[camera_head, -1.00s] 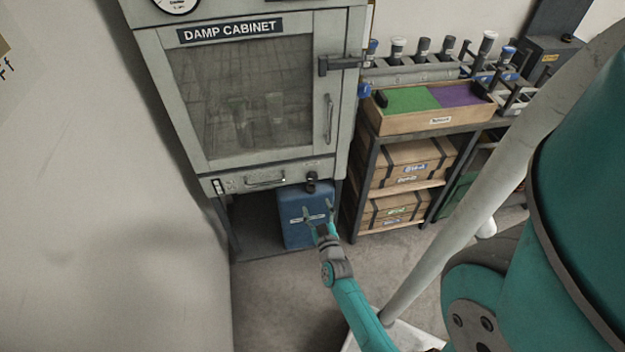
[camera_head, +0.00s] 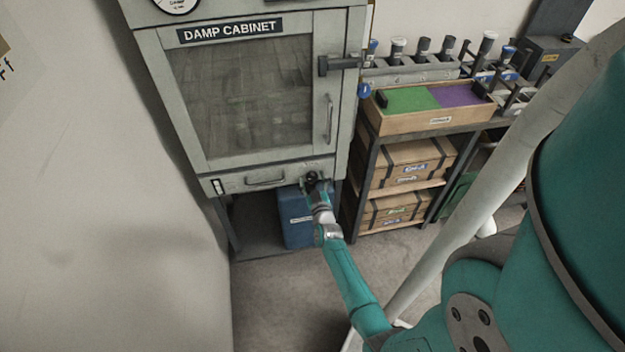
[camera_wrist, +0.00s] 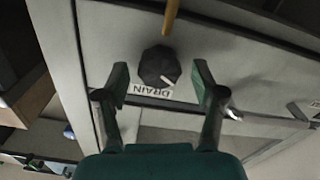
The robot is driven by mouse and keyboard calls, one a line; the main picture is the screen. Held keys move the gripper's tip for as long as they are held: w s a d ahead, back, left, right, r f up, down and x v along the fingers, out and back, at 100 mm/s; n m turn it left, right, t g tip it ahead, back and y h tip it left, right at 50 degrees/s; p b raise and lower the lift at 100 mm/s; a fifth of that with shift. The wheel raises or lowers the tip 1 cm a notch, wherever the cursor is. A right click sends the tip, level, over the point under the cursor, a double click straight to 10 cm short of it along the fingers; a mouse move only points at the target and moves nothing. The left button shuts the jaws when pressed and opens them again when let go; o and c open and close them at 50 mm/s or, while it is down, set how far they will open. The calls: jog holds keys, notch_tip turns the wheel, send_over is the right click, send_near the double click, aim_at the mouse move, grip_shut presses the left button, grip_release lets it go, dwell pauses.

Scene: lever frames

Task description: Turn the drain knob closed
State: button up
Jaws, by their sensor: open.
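The drain knob (camera_wrist: 160,67) is a dark, faceted knob with a pale pointer mark, set on the grey front panel of the damp cabinet. In the wrist view it lies between the two green fingertips of my gripper (camera_wrist: 160,84), with a gap on each side. The white DRAIN label (camera_wrist: 150,91) sits beside it and appears upside down. In the head view my gripper (camera_head: 314,182) is at the cabinet's lower right and mostly covers the knob. My gripper is open and holds nothing.
The damp cabinet (camera_head: 325,130) has a glass door, a latch and a drawer handle (camera_head: 265,182). A blue container (camera_head: 297,222) stands beneath it. To the right, a shelf holds wooden boxes (camera_head: 405,165) and a tray (camera_head: 440,121). A brown rod (camera_wrist: 172,18) shows above the knob in the wrist view.

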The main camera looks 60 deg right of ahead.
jog(key=shift+w+d, duration=0.15)
jog(key=c, duration=1.2)
jog(key=shift+o, duration=0.3)
jog(key=shift+m, duration=0.3)
jog(key=m, duration=0.5)
jog(key=shift+d, duration=0.1)
jog(key=m, duration=0.6)
jog(key=shift+m, duration=0.3)
